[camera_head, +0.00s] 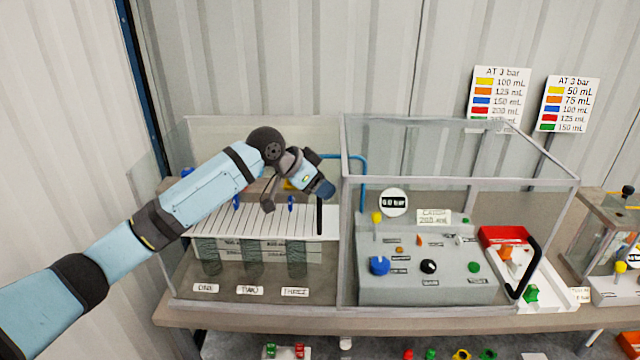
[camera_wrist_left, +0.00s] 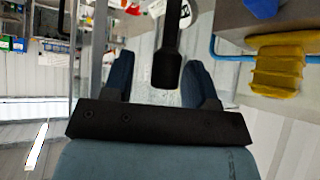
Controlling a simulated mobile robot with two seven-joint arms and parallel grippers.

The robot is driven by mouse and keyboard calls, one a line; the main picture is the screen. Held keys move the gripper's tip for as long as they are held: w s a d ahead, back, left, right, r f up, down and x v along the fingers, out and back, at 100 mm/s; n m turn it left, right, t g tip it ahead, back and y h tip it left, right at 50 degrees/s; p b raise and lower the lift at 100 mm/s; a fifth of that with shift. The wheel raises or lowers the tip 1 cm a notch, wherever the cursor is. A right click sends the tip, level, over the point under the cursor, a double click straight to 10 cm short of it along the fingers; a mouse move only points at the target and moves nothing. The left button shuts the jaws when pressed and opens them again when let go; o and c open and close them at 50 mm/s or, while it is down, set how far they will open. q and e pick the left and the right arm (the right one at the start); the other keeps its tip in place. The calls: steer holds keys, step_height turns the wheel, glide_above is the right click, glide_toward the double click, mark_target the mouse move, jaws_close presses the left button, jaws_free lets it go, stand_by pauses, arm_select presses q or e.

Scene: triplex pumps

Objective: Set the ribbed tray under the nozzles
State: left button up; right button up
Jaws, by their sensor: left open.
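The white ribbed tray (camera_head: 270,221) lies level in the left glass case, above the clear cylinders and under the blue nozzles (camera_head: 290,202). Its black upright handle (camera_head: 319,217) stands at its right end, near the glass divider. My left gripper (camera_head: 322,190) is at the top of this handle, pointing down and right. In the left wrist view, my open blue fingers (camera_wrist_left: 158,72) have a black bar (camera_wrist_left: 168,62), seemingly the handle, between them in the picture. I cannot tell whether they touch it. My forearm hides part of the nozzles and tray. My right gripper is not in view.
Cylinders (camera_head: 253,262) labelled ONE, TWO and THREE stand below the tray. The right glass case holds a grey control panel (camera_head: 430,285) with knobs. A red block (camera_head: 503,236) and black handle (camera_head: 526,268) are at its right. A blue pipe (camera_head: 362,172) runs behind the divider.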

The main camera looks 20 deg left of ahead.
arm_select(q)
steer(key=b+v, duration=0.2)
steer(key=v, duration=1.2)
steer(key=shift+d, duration=0.15)
steer(key=s+d+f+n+t, duration=0.1)
steer(key=s+d+f, duration=0.15)
steer(key=f, duration=0.65)
steer(key=s+d+f+n+t, duration=0.1)
steer(key=d+f, duration=0.2)
steer(key=f, duration=0.6)
steer(key=s+d+f+n, duration=0.1)
steer(key=s+d+f, duration=0.1)
steer(key=f, duration=0.6)
steer(key=s+f+n+t+y, duration=0.1)
steer(key=s+f, duration=0.8)
steer(key=s, duration=0.4)
steer(key=s+f+n+t+y+p, duration=0.1)
steer(key=s+f+n+y, duration=0.1)
steer(key=s+f, duration=0.8)
steer(key=s, duration=0.4)
steer(key=shift+d+f+t, duration=0.2)
steer(key=shift+d+t, duration=0.2)
